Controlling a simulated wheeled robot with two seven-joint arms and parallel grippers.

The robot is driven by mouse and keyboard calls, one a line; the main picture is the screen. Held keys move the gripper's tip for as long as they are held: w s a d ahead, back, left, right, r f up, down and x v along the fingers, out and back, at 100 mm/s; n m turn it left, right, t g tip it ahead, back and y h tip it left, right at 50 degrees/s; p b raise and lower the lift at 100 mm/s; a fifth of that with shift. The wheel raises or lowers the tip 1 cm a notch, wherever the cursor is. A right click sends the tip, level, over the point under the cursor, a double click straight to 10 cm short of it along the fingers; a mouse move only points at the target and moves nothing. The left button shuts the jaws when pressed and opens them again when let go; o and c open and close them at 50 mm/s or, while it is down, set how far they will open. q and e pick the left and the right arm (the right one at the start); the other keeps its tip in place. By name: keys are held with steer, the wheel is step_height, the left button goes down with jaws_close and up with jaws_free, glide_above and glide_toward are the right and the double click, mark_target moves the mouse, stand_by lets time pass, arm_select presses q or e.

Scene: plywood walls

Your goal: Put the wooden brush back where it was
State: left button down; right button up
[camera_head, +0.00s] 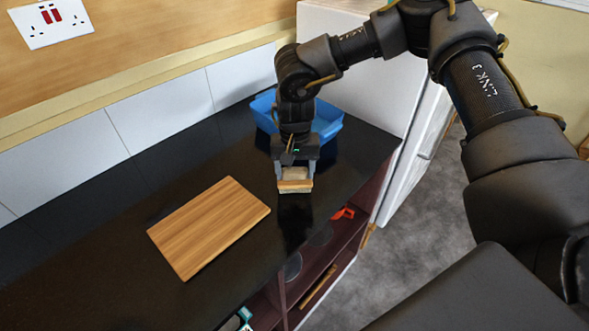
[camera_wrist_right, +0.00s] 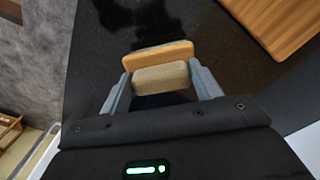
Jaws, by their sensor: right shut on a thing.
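The wooden brush (camera_head: 295,185) has a light wood edge and a beige-grey body. My right gripper (camera_head: 296,172) is shut on it, over the black counter. In the right wrist view the brush (camera_wrist_right: 158,58) sits between the two grey fingers of my right gripper (camera_wrist_right: 162,88), its wood strip on the far side. I cannot tell whether the brush touches the counter. My left gripper is not in view.
A wooden board (camera_head: 209,226) lies on the black counter (camera_head: 95,270) left of the brush. A blue bin (camera_head: 327,121) stands behind my right gripper. A white cabinet (camera_head: 345,50) rises at the back. Open shelves (camera_head: 330,262) with several items lie below the counter's front edge.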

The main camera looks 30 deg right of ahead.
mark_target(295, 170)
steer(key=o, duration=0.9)
steer(key=shift+f, duration=0.15)
steer(key=shift+r, duration=0.35)
step_height(295, 170, up, 12)
steer(key=shift+f, duration=0.15)
